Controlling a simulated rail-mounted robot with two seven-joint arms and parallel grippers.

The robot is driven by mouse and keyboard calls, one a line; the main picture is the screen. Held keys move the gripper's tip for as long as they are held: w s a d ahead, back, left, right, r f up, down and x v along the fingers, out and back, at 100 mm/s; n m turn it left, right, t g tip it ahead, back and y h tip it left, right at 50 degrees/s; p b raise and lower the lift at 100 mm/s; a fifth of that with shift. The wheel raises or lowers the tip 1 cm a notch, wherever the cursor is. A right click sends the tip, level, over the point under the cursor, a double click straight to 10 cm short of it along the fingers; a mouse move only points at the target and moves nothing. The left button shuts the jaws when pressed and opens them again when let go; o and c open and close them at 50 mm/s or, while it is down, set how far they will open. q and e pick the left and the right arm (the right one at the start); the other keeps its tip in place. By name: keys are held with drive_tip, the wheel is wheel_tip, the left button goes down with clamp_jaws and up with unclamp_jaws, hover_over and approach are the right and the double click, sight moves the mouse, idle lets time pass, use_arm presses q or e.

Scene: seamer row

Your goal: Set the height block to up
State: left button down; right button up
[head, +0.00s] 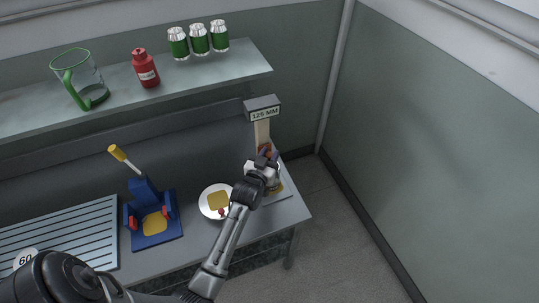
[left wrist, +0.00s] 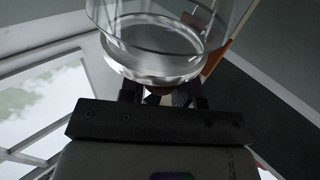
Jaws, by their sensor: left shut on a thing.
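A stand with a pale post (head: 262,132) and a grey sign (head: 263,110) reading "125 MM" stands at the right end of the bench. An orange-brown part, apparently the height block (head: 264,148), shows low on the post, partly hidden by my left gripper (head: 268,165). My left gripper is at the front of this stand and shut on a small part there, mostly hidden by the fingers. In the left wrist view, a clear cylinder with a shiny metal rim (left wrist: 155,62) is just beyond the fingers (left wrist: 160,95). My right gripper is not in view.
A white plate (head: 207,207) with a yellow square lies left of the stand. A blue press (head: 147,195) with a yellow-tipped lever and a slatted rack (head: 70,235) are further left. A shelf (head: 215,70) above carries a jug, a red bottle and green cans.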

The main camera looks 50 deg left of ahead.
sight(269, 156)
use_arm(q)
wheel_tip(269, 156, up, 8)
drive_tip(key=p, duration=0.8)
drive_tip(key=shift+r, duration=0.2)
drive_tip(key=c, duration=0.9)
unclamp_jaws()
drive_tip(key=shift+o, duration=0.2)
drive_tip(key=shift+f, duration=0.1)
drive_tip(key=shift+s+d, duration=0.1)
drive_tip(key=shift+s, duration=0.1)
drive_tip(key=v, duration=1.3)
drive_tip(key=shift+s, duration=0.2)
